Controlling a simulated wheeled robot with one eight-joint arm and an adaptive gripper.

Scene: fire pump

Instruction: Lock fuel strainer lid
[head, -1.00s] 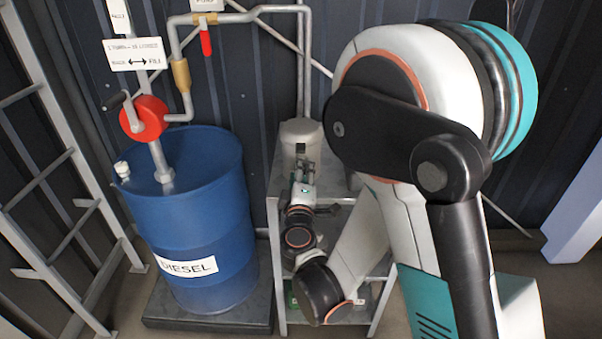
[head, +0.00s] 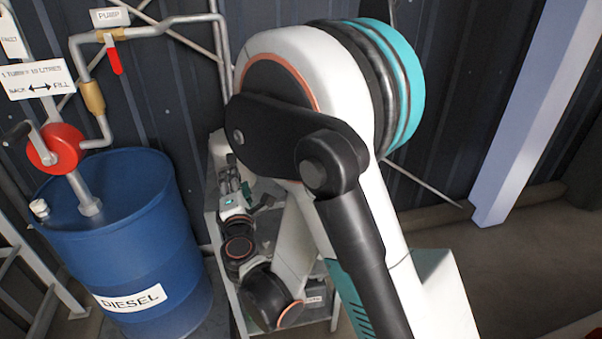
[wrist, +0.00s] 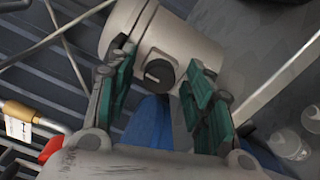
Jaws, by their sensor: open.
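The fuel strainer appears in the wrist view as a pale cylindrical body (wrist: 180,42) with a lid-like band at its left end. In the head view my gripper (head: 232,182) is small and partly hidden beside my arm, over the grey stand (head: 213,215). My arm hides the strainer there.
A blue diesel drum (head: 130,225) with a red hand pump (head: 57,149) stands left of the stand. Pipework with a red lever (head: 114,60) runs above it. A dark corrugated wall is behind. A pale post (head: 535,110) rises at right, with open floor near it.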

